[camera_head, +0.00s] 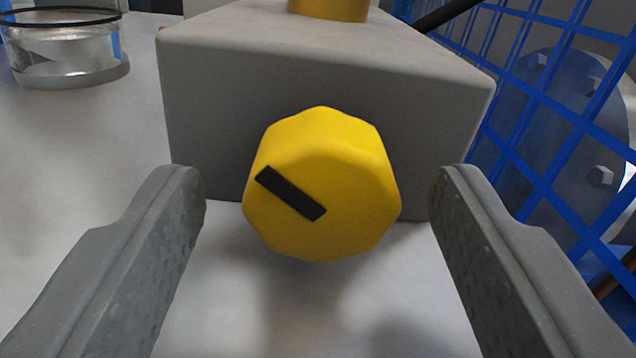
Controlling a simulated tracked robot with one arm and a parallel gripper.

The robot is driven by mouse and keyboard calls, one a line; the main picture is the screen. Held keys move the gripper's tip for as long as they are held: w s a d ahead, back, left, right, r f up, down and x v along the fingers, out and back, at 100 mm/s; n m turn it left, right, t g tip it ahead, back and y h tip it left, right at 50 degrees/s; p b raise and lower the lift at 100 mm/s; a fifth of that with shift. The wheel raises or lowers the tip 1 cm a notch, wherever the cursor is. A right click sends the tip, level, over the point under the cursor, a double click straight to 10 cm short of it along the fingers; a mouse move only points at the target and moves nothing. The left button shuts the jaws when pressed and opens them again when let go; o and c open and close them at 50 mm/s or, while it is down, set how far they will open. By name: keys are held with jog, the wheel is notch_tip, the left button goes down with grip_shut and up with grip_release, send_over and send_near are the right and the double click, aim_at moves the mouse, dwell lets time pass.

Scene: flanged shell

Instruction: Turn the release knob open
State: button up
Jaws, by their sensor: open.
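The yellow release knob (345,190) sits on the front face of a grey box (215,95). It is faceted and carries a black bar mark (290,194) that slants from upper left down to near the knob's middle. My gripper (318,195) is open, with one grey finger on each side of the knob. A gap shows between each fingertip and the knob, so neither finger appears to touch it. The knob's shaft is hidden behind its face.
A brass-coloured round part (330,9) stands on top of the box. A clear glass dish (70,58) with a dark rim is at the upper left. A blue mesh fence (500,95) runs along the right, with a bolted grey flange (570,130) behind it.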

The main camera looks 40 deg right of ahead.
jog(key=c, duration=1)
jog(key=shift+o, duration=0.2)
jog(key=shift+a+r+n+p, duration=0.1)
jog(key=shift+n+p, duration=0.2)
jog(key=shift+p, duration=0.4)
jog(key=n+p, duration=0.2)
jog(key=p, duration=0.1)
jog(key=shift+w+a+r+n+p, duration=0.1)
jog(key=shift+n+p, duration=0.3)
jog(key=n+p, duration=0.3)
jog(key=shift+n+p, duration=0.3)
jog(key=shift+f+n, duration=0.25)
jog(key=shift+n, duration=0.15)
